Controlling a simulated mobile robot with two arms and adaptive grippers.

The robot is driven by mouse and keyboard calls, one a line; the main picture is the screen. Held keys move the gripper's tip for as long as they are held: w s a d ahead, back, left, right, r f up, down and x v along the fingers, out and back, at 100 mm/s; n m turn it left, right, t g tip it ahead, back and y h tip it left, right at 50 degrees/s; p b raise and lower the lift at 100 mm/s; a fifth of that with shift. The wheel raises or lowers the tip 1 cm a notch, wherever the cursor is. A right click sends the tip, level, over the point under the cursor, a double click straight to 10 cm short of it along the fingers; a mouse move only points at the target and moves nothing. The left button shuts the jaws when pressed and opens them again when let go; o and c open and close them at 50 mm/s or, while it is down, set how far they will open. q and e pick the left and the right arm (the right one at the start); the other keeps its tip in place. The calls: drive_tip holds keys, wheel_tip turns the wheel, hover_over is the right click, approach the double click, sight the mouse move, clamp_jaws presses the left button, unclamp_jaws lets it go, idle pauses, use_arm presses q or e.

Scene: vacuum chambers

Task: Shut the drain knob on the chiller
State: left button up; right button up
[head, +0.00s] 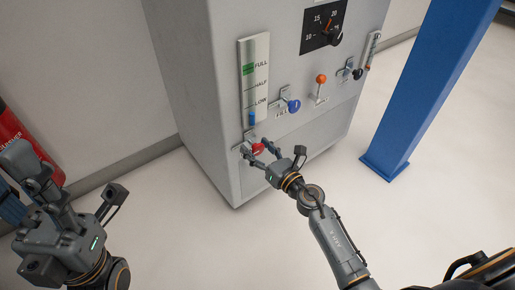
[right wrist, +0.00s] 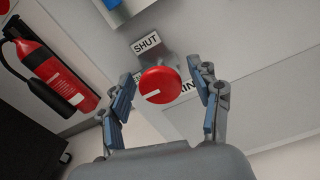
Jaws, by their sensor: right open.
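The chiller (head: 215,100) is a tall pale grey cabinet. Its red drain knob (head: 258,149) is low on the front, below the level gauge. In the right wrist view the round red knob (right wrist: 172,78) shows a white line at its lower left, not turned toward the SHUT label (right wrist: 146,42) above it. My right gripper (right wrist: 163,88) is open, with one finger on each side of the knob; contact is not clear. In the head view my right gripper (head: 261,153) is at the knob. My left gripper (head: 28,172) is at the left, away from the chiller.
A blue fill knob (head: 293,105), an orange-topped lever (head: 321,79) and a black dial (head: 334,39) are on the panel. A blue post (head: 425,95) stands at the right. A red extinguisher (head: 20,138) is by the left wall. The floor before the chiller is clear.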

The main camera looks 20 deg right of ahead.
drive_tip(key=c, duration=1.2)
